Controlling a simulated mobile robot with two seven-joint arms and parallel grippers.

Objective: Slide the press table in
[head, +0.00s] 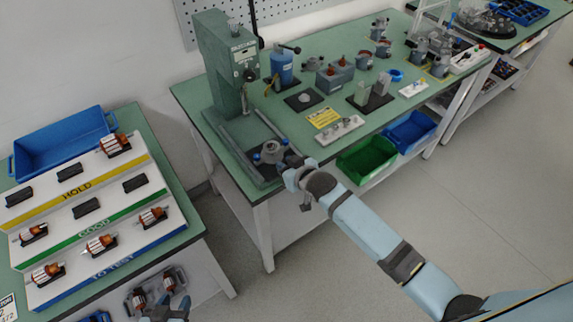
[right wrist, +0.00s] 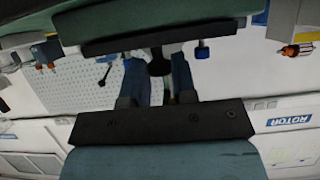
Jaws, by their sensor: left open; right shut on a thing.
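The green press (head: 226,65) stands at the back left corner of the green workbench. Its press table (head: 262,172) is a dark plate at the front of the press base, near the bench's front edge, with a round grey metal part (head: 270,151) on it. My right gripper (head: 288,164) is at the plate's front right side. In the right wrist view the fingers (right wrist: 157,80) are shut on a black knob (right wrist: 158,65) in front of the dark plate (right wrist: 150,38). My left gripper (head: 168,312) is open, low at the bottom edge of the head view, partly cut off.
A side table (head: 150,127) at left bears a rack with several rotors and a blue tray (head: 62,145). On the bench are a blue cylinder (head: 282,66), a yellow label (head: 325,117) and several fixtures.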

